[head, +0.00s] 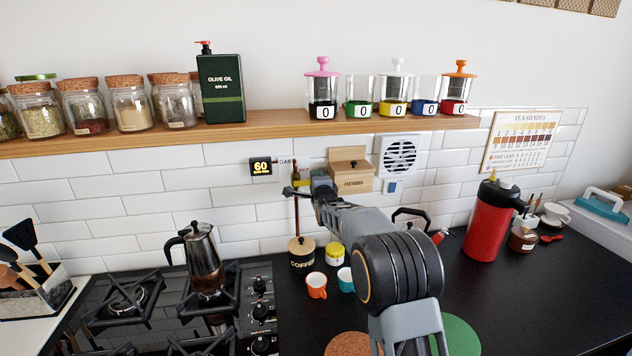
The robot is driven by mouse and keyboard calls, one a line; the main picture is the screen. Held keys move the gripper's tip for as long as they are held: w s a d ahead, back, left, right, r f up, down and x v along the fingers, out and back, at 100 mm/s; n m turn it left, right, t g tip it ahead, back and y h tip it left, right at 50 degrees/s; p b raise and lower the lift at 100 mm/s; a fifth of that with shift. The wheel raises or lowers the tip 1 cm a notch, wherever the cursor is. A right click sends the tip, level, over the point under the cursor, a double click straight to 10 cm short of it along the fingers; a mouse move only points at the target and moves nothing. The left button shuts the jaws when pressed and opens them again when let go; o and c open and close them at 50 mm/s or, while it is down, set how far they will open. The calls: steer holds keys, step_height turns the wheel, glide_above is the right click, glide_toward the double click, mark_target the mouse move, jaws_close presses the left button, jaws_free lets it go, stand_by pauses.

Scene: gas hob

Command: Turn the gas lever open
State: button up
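The gas lever (301,183) is a small yellow piece on the copper-coloured gas pipe (296,215), which runs down the tiled wall. A GAS label (286,161) is beside the top of the pipe. My gripper (314,182) is at the wall, just right of the pipe and very close to the lever. The fingertips are small and partly hidden by my wrist, so I cannot tell whether they touch the lever or are open or shut.
A wooden HERBS box (350,174) is on the wall just right of my gripper. A black 60 display (261,168) is left of the pipe. Below are a coffee jar (302,255), cups (316,286) and a moka pot (204,263) on the hob. The shelf (250,129) runs above.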

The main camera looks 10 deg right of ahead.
steer(key=shift+c, duration=0.3)
jaws_close()
stand_by(0.4)
